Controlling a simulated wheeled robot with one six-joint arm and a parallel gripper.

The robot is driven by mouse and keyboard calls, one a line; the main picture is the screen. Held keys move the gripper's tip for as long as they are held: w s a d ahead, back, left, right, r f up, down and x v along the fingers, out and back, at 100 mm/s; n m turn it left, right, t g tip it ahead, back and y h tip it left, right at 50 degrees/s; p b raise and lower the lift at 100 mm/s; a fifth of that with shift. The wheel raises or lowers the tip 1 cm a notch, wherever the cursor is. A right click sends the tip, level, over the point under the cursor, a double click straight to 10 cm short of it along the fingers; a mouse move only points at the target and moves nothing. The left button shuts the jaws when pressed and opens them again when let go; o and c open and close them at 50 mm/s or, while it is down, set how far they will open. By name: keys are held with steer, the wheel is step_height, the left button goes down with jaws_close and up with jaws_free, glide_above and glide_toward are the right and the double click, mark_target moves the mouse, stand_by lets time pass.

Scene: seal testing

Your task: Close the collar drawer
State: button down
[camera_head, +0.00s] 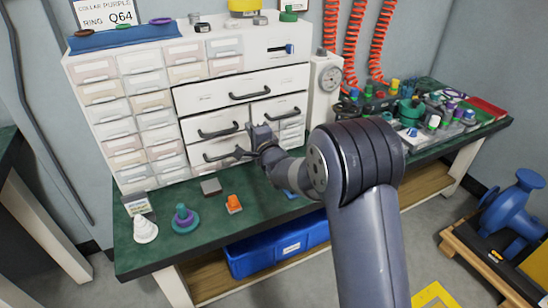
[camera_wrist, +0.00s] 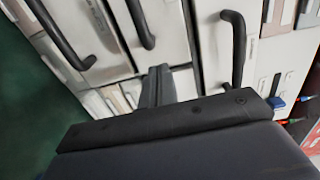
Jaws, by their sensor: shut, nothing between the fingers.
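A white drawer cabinet (camera_head: 200,75) stands on the green bench. Its right part has a wide drawer (camera_head: 240,89) with a black bar handle, and below it drawers with black handles at the left (camera_head: 215,126) and right (camera_head: 281,106). A lower drawer (camera_head: 207,157) sits beneath them. My gripper (camera_head: 258,143) is shut and empty, close to the drawer fronts near the middle. In the wrist view the shut fingers (camera_wrist: 157,85) point at white fronts between black handles (camera_wrist: 140,22) (camera_wrist: 236,50); contact is unclear.
A sign (camera_head: 107,14) reads collar purple, ring Q64. On the bench are a white stepped cone (camera_head: 144,230), a teal and purple piece (camera_head: 184,219) and an orange block (camera_head: 233,204). Red coiled hoses (camera_head: 353,45) hang behind. Parts crowd the bench's right end.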

steer(key=p+v, duration=0.1)
steer(key=v, duration=0.9)
steer(key=shift+f, duration=0.15)
